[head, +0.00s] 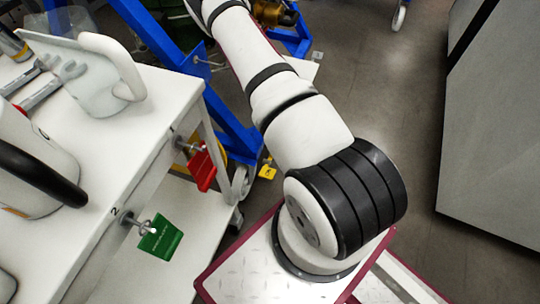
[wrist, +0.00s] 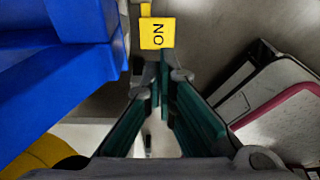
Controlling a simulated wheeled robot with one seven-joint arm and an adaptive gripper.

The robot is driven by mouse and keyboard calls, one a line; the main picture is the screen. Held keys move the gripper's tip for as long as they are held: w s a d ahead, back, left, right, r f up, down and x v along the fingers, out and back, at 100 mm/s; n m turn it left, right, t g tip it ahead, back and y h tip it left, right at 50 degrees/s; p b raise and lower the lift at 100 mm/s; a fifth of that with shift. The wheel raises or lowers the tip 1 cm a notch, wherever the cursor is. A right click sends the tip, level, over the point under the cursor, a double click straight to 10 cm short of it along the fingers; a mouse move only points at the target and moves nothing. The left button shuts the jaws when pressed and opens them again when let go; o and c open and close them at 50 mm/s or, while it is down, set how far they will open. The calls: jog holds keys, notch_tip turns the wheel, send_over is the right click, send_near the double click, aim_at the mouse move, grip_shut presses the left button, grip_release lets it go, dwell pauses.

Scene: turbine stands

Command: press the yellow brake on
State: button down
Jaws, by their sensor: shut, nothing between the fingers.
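The yellow brake (wrist: 157,33) shows in the wrist view as a small square tab marked ON, at the top middle, just beyond my fingertips. A yellow tab (head: 267,171) that looks like the same brake is on the floor side of a caster in the head view. My gripper (wrist: 161,82) has dark green fingers and is shut and empty. Its tips point at the brake's lower edge; I cannot tell whether they touch it. In the head view my arm runs up out of the picture and the gripper is not visible there.
A blue stand frame (wrist: 60,70) is close on the left in the wrist view; it also crosses the head view (head: 190,75). A white bench (head: 110,150) with tools and red and green tags stands left. A grey cabinet (head: 500,130) stands right, with open floor between.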

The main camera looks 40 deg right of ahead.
aim_at(267, 175)
jog(key=b+x, duration=0.5)
jog(key=x, duration=0.7)
jog(key=shift+s+f, duration=0.1)
jog(key=shift+f, duration=0.3)
jog(key=shift+a, duration=0.1)
jog(key=shift+f, duration=0.1)
jog(key=shift+a+f+h, duration=0.1)
jog(key=shift+h, duration=0.2)
jog(key=shift+s+a+f+h, duration=0.15)
jog(key=shift+a+f+h, duration=0.05)
jog(key=shift+a+h, duration=0.1)
jog(key=shift+s+a+f, duration=0.15)
jog(key=shift+a+f, duration=0.1)
jog(key=shift+f, duration=0.3)
jog(key=shift+s+a+f, duration=0.15)
jog(key=shift+a+f, duration=0.05)
jog(key=shift+f, duration=0.3)
jog(key=shift+a+f+t, duration=0.15)
jog(key=shift+t, duration=0.15)
